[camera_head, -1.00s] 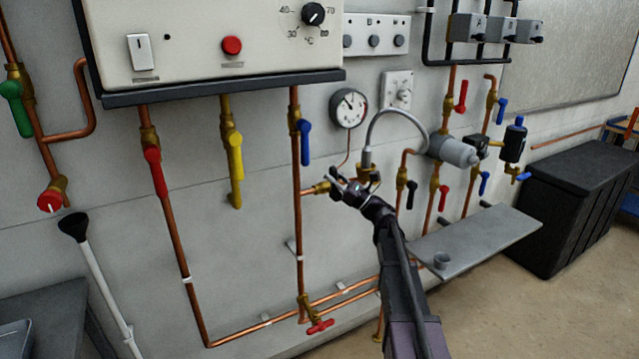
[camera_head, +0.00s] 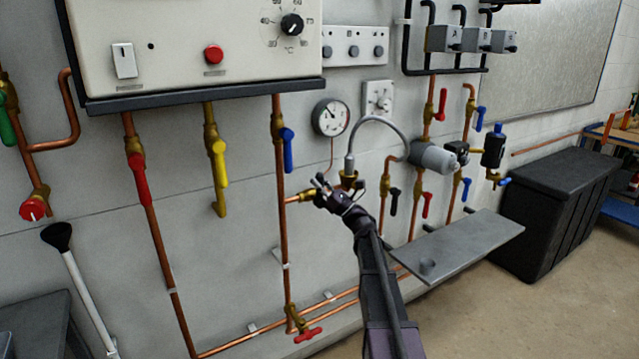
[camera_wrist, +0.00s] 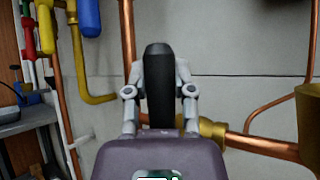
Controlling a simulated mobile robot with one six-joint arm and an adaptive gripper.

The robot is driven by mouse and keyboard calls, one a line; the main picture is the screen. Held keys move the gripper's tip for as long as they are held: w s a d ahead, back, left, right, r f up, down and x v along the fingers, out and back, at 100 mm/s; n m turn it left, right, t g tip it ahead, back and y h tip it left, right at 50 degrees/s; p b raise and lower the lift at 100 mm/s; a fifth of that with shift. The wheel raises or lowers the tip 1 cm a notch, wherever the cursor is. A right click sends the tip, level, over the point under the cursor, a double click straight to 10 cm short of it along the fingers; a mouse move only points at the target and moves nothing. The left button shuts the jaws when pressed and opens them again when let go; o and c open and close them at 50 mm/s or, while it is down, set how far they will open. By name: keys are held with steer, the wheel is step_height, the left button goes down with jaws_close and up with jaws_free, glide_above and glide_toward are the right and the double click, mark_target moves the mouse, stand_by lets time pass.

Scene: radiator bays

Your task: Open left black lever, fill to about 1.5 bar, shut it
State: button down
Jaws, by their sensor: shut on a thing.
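The left black lever (camera_wrist: 158,88) stands between the two grey fingers of my gripper (camera_wrist: 158,92) in the wrist view. My gripper is shut on it. In the head view my gripper (camera_head: 322,186) is at the brass valve on the short copper branch, and mostly hides the lever. Another black lever (camera_head: 394,201) hangs down to the right.
Blue (camera_head: 287,150), yellow (camera_head: 219,178) and red (camera_head: 139,178) levers hang under the boiler (camera_head: 190,45). A grey shelf (camera_head: 460,245) juts out right of my arm. A black box (camera_head: 555,205) stands on the floor at the right.

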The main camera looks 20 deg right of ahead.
steer(key=shift+c, duration=2.2)
jaws_free()
steer(key=shift+d, duration=0.15)
steer(key=shift+r, duration=0.1)
step_height(320, 180, up, 10)
steer(key=p, duration=1)
